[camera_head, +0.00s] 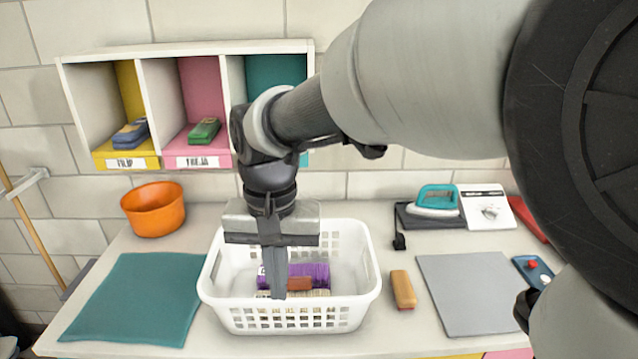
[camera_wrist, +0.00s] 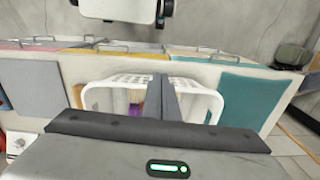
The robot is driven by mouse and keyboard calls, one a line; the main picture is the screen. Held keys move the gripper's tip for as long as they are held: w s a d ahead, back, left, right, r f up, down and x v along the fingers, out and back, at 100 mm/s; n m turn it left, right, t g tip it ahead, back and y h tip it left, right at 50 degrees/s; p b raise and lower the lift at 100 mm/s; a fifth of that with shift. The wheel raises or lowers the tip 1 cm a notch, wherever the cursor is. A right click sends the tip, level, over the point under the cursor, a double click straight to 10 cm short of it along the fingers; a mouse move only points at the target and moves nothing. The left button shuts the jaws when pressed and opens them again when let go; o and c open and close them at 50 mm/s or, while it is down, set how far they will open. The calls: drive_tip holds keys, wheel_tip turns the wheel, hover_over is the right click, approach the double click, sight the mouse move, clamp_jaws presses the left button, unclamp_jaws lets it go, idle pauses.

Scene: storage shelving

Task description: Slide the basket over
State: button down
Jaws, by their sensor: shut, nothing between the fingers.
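The white basket (camera_head: 355,265) stands upright on the table, between the teal mat and the grey mat. Purple, orange-brown and tan items (camera_head: 312,272) lie inside it. My gripper (camera_head: 272,290) points down over the basket with its fingers shut together and nothing between them. The fingertips overlap the basket's inside in the head view; whether they touch the basket or the items is hidden. In the wrist view the basket rim (camera_wrist: 95,85) shows on both sides of the shut fingers (camera_wrist: 165,105).
A teal mat (camera_head: 135,295) lies left and an orange bowl (camera_head: 153,208) back left. A wooden block (camera_head: 403,290) sits close right of the basket, then a grey mat (camera_head: 470,290). An iron (camera_head: 436,198) is at the back right. A cubby shelf (camera_head: 165,95) is on the wall behind.

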sight(283, 310)
drive_tip(key=w+f, duration=0.1)
drive_tip(key=f, duration=0.2)
drive_tip(key=w+f, duration=0.1)
drive_tip(key=f, duration=0.3)
drive_tip(key=w+f+b, duration=0.1)
drive_tip(key=f, duration=0.2)
drive_tip(key=shift+a+f, duration=0.15)
drive_tip(key=shift+f, duration=0.05)
drive_tip(key=shift+w, duration=0.6)
